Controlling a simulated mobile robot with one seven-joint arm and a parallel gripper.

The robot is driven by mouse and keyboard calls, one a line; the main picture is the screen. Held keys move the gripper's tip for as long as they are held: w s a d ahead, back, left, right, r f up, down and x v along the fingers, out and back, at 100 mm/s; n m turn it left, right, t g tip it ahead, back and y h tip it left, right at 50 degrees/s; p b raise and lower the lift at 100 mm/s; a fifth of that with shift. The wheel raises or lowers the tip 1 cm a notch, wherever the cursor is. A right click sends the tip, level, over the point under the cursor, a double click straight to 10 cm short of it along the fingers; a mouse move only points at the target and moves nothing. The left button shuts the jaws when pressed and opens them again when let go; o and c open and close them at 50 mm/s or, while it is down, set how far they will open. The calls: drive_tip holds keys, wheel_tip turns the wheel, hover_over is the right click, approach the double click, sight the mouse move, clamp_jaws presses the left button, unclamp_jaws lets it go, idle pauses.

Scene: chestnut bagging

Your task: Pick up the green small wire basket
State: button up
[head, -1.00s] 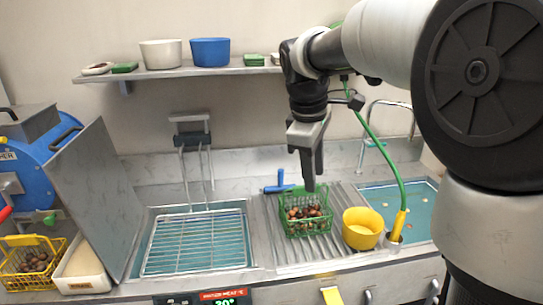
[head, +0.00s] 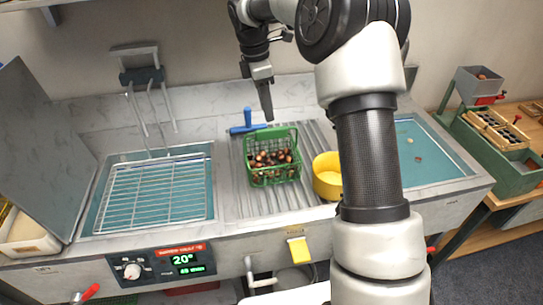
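The green small wire basket (head: 272,176) stands upright on the ribbed metal drainboard, right of the wire rack. It holds several brown chestnuts (head: 262,160), and its green handle or raised back edge shows at the rear. My gripper (head: 267,116) hangs above and just behind the basket, pointing down, apart from it as far as I can tell. Its fingers are seen side-on and overlap, so the gap between them is hidden.
A yellow bowl (head: 327,178) stands close to the basket's right, partly behind my arm. A blue-handled tool (head: 247,125) lies behind the basket. A wire rack (head: 160,192) covers the left basin. The ribbed drainboard (head: 245,205) is bare in front of the basket.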

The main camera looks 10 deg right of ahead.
sight(272, 138)
drive_tip(key=f, duration=0.4)
drive_tip(key=d+f, duration=0.1)
drive_tip(key=f, duration=0.4)
drive_tip(key=d+f, duration=0.1)
drive_tip(key=f, duration=0.4)
drive_tip(key=shift+w+f, duration=0.1)
clamp_jaws()
idle(0.9)
